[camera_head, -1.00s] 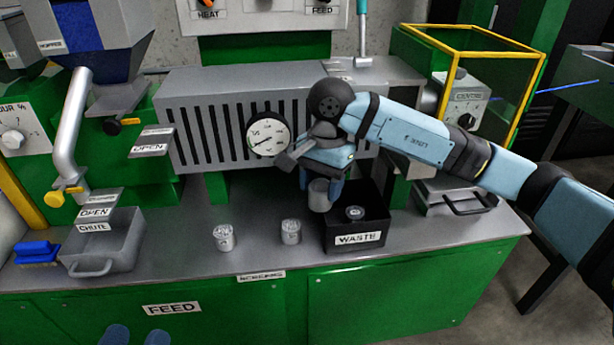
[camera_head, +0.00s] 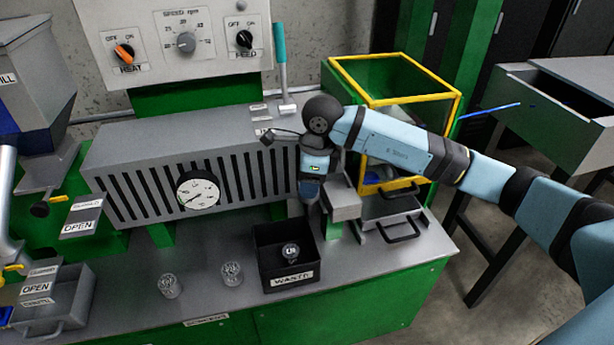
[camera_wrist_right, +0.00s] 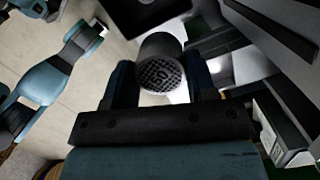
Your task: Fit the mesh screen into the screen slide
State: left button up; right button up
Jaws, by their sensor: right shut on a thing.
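My right gripper (camera_head: 312,208) is at the right end of the grey slotted barrel housing, close to a grey block (camera_head: 345,200) that may be the screen slide. In the right wrist view, the right gripper (camera_wrist_right: 160,85) is shut on the mesh screen (camera_wrist_right: 161,72), a short grey cylinder with a dark mesh face and a marking that looks like 60. In the head view the held screen is mostly hidden by the gripper. I cannot tell whether it touches the block. My left gripper is not in view.
Two similar small cylinders (camera_head: 169,286) (camera_head: 232,273) stand on the bench. A black waste bin (camera_head: 262,273) with a round piece (camera_head: 291,252) in it stands below the gripper. A yellow-framed guard (camera_head: 400,99) is behind my right arm. A drawer with black handles (camera_head: 402,229) is at right.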

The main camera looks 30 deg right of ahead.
pick_arm(q)
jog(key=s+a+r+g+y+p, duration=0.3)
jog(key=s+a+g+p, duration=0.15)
jog(key=p, duration=1.55)
pick_arm(e)
jog(key=w+d+r+m+g+h, duration=0.15)
jog(key=d+r+m, duration=0.3)
jog(key=m, duration=1.35)
jog(key=w+d+r+m+h, duration=0.25)
jog(key=d+m, duration=0.25)
jog(key=m, duration=1.3)
jog(key=shift+y, duration=0.4)
jog(key=f+b, duration=0.1)
jog(key=f, duration=0.1)
jog(key=f+b, duration=0.2)
jog(key=s+f+b, duration=0.1)
jog(key=f+b, duration=0.1)
jog(key=shift+a, duration=0.15)
pick_arm(q)
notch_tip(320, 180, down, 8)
jog(key=b, duration=0.2)
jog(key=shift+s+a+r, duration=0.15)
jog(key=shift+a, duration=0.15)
pick_arm(e)
jog(key=shift+f, duration=1.95)
pick_arm(q)
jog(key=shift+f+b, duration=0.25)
jog(key=shift+b, duration=0.1)
pick_arm(e)
jog(key=shift+f, duration=0.5)
